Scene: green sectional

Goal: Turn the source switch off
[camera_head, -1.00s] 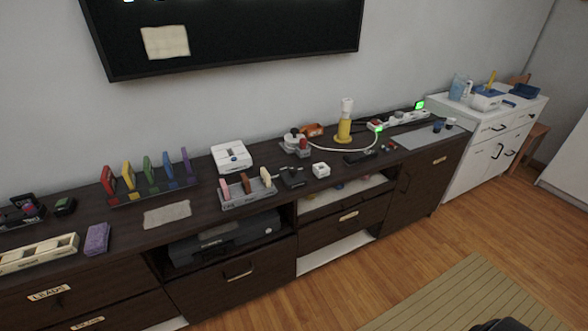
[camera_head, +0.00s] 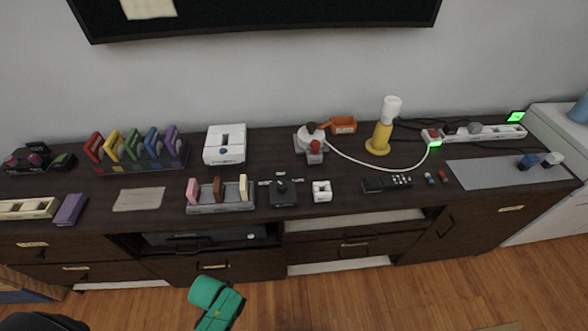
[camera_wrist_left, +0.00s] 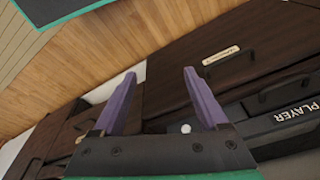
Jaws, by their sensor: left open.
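No label naming the source switch can be read in the head view. A white cable runs from a grey-red device (camera_head: 311,146) to a lit green plug by the strip. My left gripper (camera_wrist_left: 160,76) shows purple fingers, spread and empty, facing drawers in the left wrist view. My right gripper is out of view.
The sideboard (camera_head: 120,220) also holds a yellow-white lamp (camera_head: 385,125), a black remote-like thing (camera_head: 387,183), a grey mat (camera_head: 485,174), coloured upright pieces (camera_head: 133,150) and a pale cloth (camera_head: 139,199). A screen (camera_head: 260,14) hangs above. Wooden floor (camera_head: 360,295) lies in front.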

